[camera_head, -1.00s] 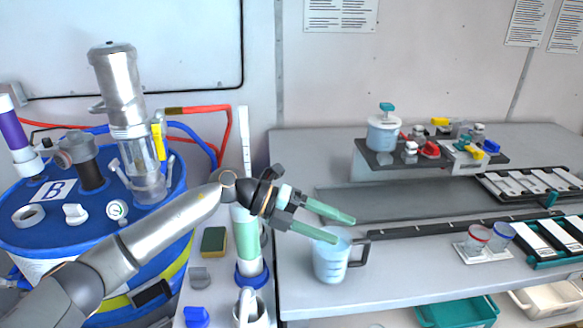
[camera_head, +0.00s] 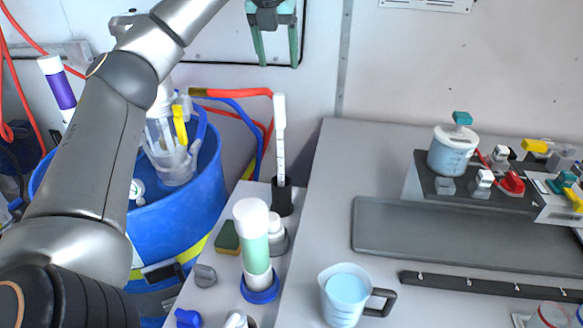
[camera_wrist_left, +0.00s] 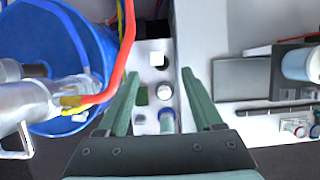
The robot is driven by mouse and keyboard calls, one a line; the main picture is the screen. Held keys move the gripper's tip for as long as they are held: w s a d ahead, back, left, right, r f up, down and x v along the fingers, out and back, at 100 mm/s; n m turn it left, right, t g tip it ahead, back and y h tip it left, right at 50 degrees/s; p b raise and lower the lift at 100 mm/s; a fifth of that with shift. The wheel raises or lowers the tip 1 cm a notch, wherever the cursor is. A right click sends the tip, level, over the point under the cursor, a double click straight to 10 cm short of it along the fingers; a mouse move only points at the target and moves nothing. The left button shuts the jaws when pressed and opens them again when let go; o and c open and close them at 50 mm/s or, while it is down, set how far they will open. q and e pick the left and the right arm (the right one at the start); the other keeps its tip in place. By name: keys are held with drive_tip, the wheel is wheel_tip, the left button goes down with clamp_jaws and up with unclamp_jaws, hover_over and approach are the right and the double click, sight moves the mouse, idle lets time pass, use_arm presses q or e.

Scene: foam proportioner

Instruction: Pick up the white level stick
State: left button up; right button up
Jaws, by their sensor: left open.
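The white level stick (camera_head: 280,140) stands upright in a black holder (camera_head: 282,198) on the narrow grey shelf beside the blue drum. It has dark marks along its length. In the left wrist view its white top end (camera_wrist_left: 156,59) seems to show between and beyond the fingers. My left gripper (camera_head: 278,62) is open and empty, with its green fingers pointing down, and appears above the stick in the head view. It also shows in the left wrist view (camera_wrist_left: 162,75). The stick and the fingers are apart. My right gripper is not in view.
A green-filled cylinder (camera_head: 252,240) stands in front of the stick. A green and yellow sponge (camera_head: 228,237) lies nearby. Red and blue hoses run behind, by the blue drum (camera_head: 170,225). A jug (camera_head: 344,300) stands on the worktop to the right.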

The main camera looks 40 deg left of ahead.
sight(278, 94)
use_arm(q)
drive_tip(key=x, duration=0.6)
drive_tip(key=shift+s+f, duration=0.1)
drive_tip(key=x, duration=0.2)
drive_tip(key=p+x, duration=0.1)
drive_tip(key=x, duration=0.1)
drive_tip(key=shift+s+a+f, duration=0.2)
drive_tip(key=shift+s+a, duration=0.05)
drive_tip(key=shift+s, duration=0.1)
drive_tip(key=shift+w+f, duration=0.2)
drive_tip(key=shift+f, duration=0.2)
clamp_jaws()
idle(0.5)
